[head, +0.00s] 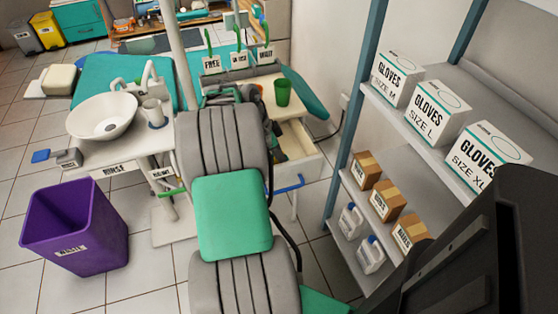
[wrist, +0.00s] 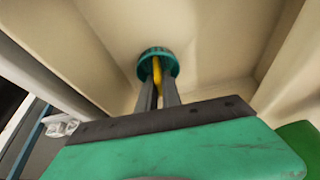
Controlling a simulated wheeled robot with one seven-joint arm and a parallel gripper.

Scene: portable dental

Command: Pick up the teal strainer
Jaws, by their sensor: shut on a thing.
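The teal strainer (wrist: 157,60) shows in the wrist view as a round teal rim at the fingertips of my gripper (wrist: 158,84). The two grey fingers are shut on it, with a yellow strip between them. The strainer is over the cream inside of an open drawer (wrist: 95,25); I cannot tell whether it touches the bottom. In the head view the open drawer (head: 296,142) is under the side table, right of centre, and the strainer cannot be made out there.
A green cup (head: 283,92) stands on the table above the drawer. A shelf rack with glove boxes (head: 435,112) is at the right. A purple waste bin (head: 75,228) and a white basin (head: 101,115) are at the left. The drawer walls are close around my gripper.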

